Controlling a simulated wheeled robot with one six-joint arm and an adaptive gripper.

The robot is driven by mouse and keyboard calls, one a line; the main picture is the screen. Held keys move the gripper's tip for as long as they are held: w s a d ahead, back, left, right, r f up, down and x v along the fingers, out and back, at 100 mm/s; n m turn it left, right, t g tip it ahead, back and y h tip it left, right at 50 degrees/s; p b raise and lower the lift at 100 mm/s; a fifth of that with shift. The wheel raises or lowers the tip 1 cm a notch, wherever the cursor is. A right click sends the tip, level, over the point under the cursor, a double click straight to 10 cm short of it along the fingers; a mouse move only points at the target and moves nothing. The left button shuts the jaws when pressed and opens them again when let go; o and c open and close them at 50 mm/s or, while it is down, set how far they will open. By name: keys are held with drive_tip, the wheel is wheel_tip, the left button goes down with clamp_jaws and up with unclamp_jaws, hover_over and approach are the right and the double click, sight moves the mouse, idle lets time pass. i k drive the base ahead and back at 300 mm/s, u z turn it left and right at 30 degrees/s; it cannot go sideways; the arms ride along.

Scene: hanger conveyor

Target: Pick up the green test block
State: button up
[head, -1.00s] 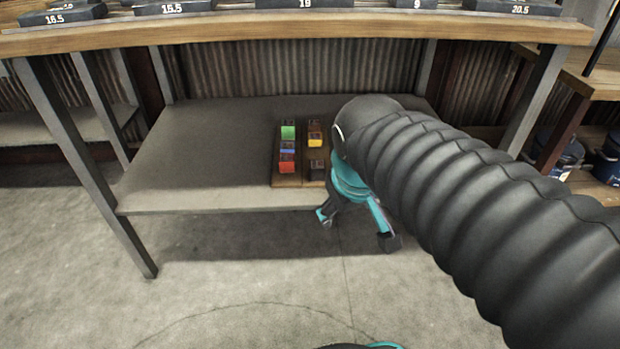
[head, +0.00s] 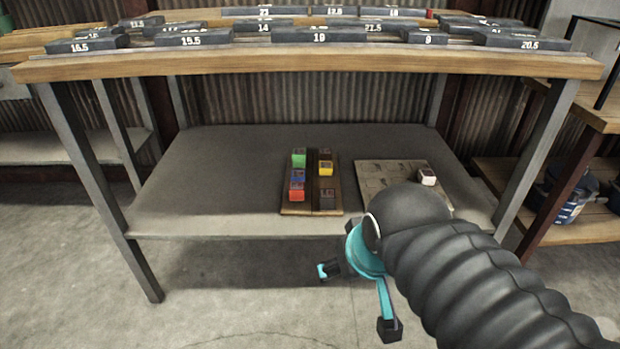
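The green test block (head: 299,158) sits on a brown wooden board (head: 297,209) on the lower shelf of the table, at the back of the board's left column. My gripper (head: 358,301) is black and teal and hangs in front of the shelf's front edge, below and to the right of the block. Its two fingers are spread wide apart with nothing between them. It is clear of the block.
Blue (head: 298,176), red (head: 296,192) and yellow (head: 326,168) blocks share the board. A lighter board (head: 375,168) with a white block (head: 427,177) lies to the right. The tabletop (head: 320,66) with numbered dark blocks overhangs the shelf (head: 220,180). The shelf's left side is clear.

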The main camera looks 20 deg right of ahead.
sight(300, 154)
drive_tip(key=u, duration=0.05)
drive_tip(key=k, duration=0.5)
drive_tip(key=u, duration=0.5)
drive_tip(key=i, duration=1.35)
drive_tip(key=u, duration=0.05)
